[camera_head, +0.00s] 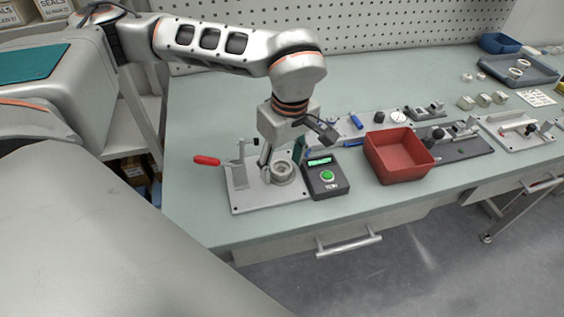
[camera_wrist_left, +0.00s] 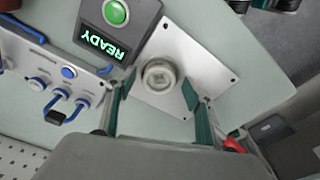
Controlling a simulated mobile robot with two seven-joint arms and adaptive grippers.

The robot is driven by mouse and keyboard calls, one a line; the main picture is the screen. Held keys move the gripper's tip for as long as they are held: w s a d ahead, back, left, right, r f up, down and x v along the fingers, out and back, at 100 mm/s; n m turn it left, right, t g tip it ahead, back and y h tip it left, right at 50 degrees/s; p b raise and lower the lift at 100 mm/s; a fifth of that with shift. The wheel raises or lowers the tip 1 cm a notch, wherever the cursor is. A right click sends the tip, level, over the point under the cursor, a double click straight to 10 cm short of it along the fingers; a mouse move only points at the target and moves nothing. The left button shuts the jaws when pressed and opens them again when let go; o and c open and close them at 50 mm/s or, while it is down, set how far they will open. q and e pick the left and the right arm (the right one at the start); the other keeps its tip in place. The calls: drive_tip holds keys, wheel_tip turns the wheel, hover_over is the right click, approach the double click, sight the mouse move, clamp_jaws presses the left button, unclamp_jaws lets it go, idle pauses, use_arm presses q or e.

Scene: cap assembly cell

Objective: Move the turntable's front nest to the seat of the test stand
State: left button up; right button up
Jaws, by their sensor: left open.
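The test stand (camera_head: 248,199) is a pale plate on the bench with a clamp that has a red handle (camera_head: 206,160). Its round grey seat (camera_head: 283,172) also shows in the wrist view (camera_wrist_left: 160,77), with a paler squarish shape in its centre; I cannot tell whether that is a separate part. My left gripper (camera_head: 282,158) points down over the seat. Its two green-padded fingers (camera_wrist_left: 157,93) are open, one on each side of the seat, with nothing visibly gripped. I cannot make out the turntable or its front nest. My right gripper is out of view.
A black box (camera_head: 326,178) with a green button and a lit READY display stands right of the stand. A red bin (camera_head: 399,157) is farther right. A panel with blue levers (camera_wrist_left: 55,75) lies behind. Fixtures and a grey tray (camera_head: 518,70) occupy the right side.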

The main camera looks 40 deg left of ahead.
use_arm(q)
wheel_tip(320, 180, up, 12)
drive_tip(key=d, duration=0.1)
drive_tip(key=shift+s+d, duration=0.15)
drive_tip(key=shift+s, duration=0.05)
drive_tip(key=shift+f, duration=0.15)
